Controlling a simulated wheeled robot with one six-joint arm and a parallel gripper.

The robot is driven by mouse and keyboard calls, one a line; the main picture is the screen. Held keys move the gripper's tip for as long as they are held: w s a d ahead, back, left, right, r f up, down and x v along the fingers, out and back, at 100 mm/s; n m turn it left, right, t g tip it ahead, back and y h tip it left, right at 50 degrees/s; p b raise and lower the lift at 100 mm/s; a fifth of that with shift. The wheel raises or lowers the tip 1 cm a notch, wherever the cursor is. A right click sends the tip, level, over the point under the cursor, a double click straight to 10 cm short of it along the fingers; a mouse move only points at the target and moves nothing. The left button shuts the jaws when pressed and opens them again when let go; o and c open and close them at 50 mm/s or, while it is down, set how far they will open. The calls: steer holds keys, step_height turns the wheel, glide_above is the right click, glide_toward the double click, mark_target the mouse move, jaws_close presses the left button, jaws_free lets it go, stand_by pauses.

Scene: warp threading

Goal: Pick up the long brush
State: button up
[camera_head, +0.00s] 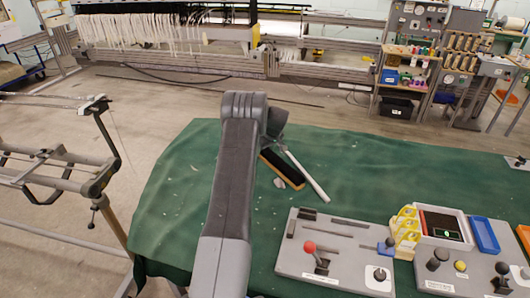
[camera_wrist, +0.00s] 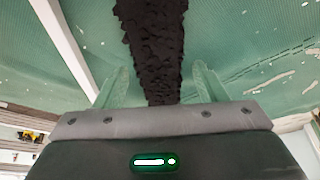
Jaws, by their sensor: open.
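The long brush (camera_head: 281,168) lies on the green cloth, with a dark top and a tan edge, slanting down to the right in the head view. In the wrist view its dark, rough bristles (camera_wrist: 152,45) run between my gripper's two pale green fingers. My gripper (camera_wrist: 161,76) is open, with a finger on each side of the brush and visible gaps to it. In the head view my arm hides the fingers. Whether the fingers are level with the brush or above it, I cannot tell.
A white rod (camera_head: 307,177) lies close beside the brush and also shows left of it in the wrist view (camera_wrist: 68,42). A small pale piece (camera_head: 279,183) lies nearby. A grey control panel (camera_head: 300,262) stands at front right. The cloth's left side is clear.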

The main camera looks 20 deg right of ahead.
steer(key=shift+w+f, duration=0.1)
steer(key=shift+f, duration=0.15)
steer(key=c, duration=1.3)
steer(key=shift+r, duration=0.1)
